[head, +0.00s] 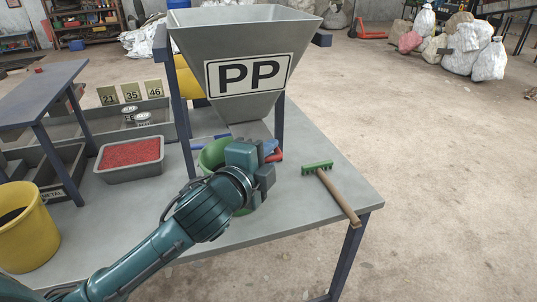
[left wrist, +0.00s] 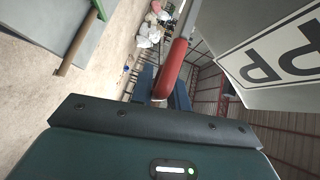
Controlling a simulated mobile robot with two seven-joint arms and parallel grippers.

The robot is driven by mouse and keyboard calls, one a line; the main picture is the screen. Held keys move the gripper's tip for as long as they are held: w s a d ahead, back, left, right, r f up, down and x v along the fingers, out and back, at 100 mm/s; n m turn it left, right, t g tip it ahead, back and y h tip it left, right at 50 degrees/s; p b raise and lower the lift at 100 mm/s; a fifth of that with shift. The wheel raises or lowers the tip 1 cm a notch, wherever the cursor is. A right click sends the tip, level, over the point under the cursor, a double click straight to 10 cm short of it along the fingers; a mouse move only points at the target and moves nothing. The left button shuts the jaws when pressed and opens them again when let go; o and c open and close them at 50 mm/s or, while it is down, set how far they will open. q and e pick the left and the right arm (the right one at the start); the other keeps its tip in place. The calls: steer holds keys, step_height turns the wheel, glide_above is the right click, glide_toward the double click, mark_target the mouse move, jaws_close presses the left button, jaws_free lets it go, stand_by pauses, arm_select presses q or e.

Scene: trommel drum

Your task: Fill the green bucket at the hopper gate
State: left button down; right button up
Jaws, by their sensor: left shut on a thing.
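The grey hopper (head: 240,45) marked PP stands on legs over the table, and its spout narrows down behind my left gripper. The green bucket (head: 212,154) sits below the spout, largely hidden by my left arm and gripper; its contents cannot be seen. My left gripper (head: 268,160) is at the spout, in front of the bucket, and is shut on the red gate handle (head: 276,155). The red handle (left wrist: 171,67) also shows in the left wrist view, rising from between the fingers (left wrist: 162,88). My right gripper is not in view.
A green-headed rake (head: 318,168) lies at the table's right side. A grey tray of red granules (head: 130,157) and number cards (head: 131,92) are on the left. A yellow bucket (head: 28,238) stands front left. Floor on the right is open, with sacks (head: 470,50) beyond.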

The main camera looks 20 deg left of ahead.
mark_target(251, 134)
arm_select(q)
steer(key=shift+f, duration=0.4)
steer(key=shift+w+a+p, duration=0.35)
steer(key=shift+w+a, duration=0.3)
steer(key=shift+w, duration=0.25)
steer(key=shift+w+a+p, duration=0.3)
steer(key=shift+w+a, duration=0.3)
steer(key=shift+w, duration=0.3)
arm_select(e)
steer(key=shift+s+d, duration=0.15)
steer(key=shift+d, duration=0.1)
arm_select(q)
steer(key=c, duration=1.7)
jaws_free()
steer(key=shift+c, duration=0.2)
steer(key=shift+o, duration=1.3)
steer(key=shift+w, duration=0.15)
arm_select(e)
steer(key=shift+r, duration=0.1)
arm_select(q)
steer(key=shift+r, duration=0.1)
